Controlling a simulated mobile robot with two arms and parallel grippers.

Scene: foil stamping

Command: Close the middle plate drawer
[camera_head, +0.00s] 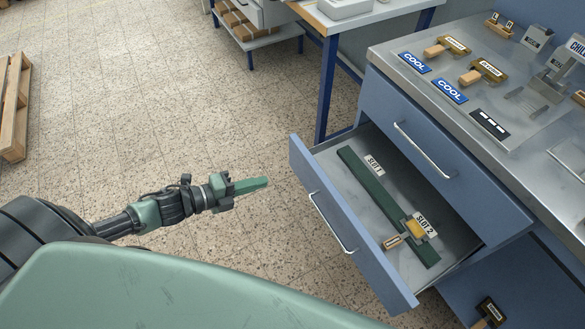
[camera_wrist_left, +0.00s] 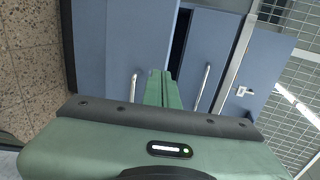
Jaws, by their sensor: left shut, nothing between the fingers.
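The middle plate drawer (camera_head: 355,242) is pulled out from the blue cabinet, its front panel toward my left arm and its handle (camera_head: 332,222) on that front. Inside it lies a green rack (camera_head: 370,185) with labels SLOT 1 and SLOT 2. A brass plate with a wooden handle (camera_head: 394,242) sits near SLOT 2. My left gripper (camera_head: 262,184) is shut and empty, pointing at the drawer front with a gap between them. In the left wrist view its green fingers (camera_wrist_left: 162,88) are together before blue fronts with handles. My right gripper is not in view.
A closed drawer (camera_head: 425,150) is above the open one. The metal worktop (camera_head: 440,110) holds several stamps and blue COOL cards. Another stamp (camera_head: 489,312) lies lower right. A wooden pallet (camera_head: 14,105) stands far left. The tiled floor around my gripper is clear.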

